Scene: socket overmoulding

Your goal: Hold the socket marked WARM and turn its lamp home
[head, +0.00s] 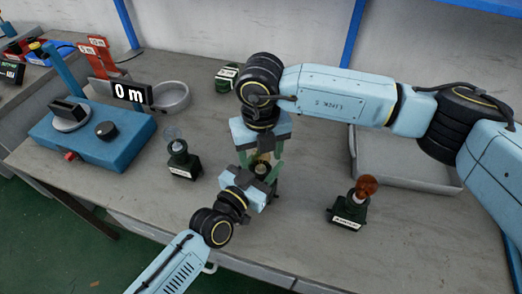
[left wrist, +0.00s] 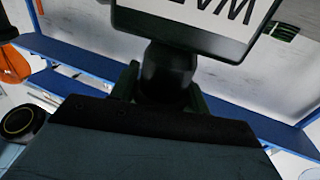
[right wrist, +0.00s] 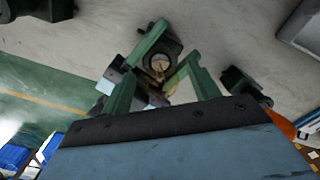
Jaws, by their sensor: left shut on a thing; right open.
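My left gripper (head: 260,178) is shut on a dark green socket (head: 262,169) near the middle of the table. In the left wrist view its jaws close on the dark neck (left wrist: 168,72) below a white label (left wrist: 205,22), cut off by the frame, on which a W and an A show. A pale, yellowish lamp (head: 262,157) sits at the socket's top, partly hidden by my fingers; it shows round in the right wrist view (right wrist: 160,64). My right gripper (right wrist: 165,62) is open above the socket, its green fingers either side of the lamp. Contact cannot be told.
A socket with a clear lamp (head: 180,160) stands left, one with an amber lamp (head: 348,210) right, and another labelled dark piece (head: 226,78) at the back. A blue instrument (head: 95,135), a grey bowl (head: 172,96) and a grey tray (head: 405,172) stand around. The front right is clear.

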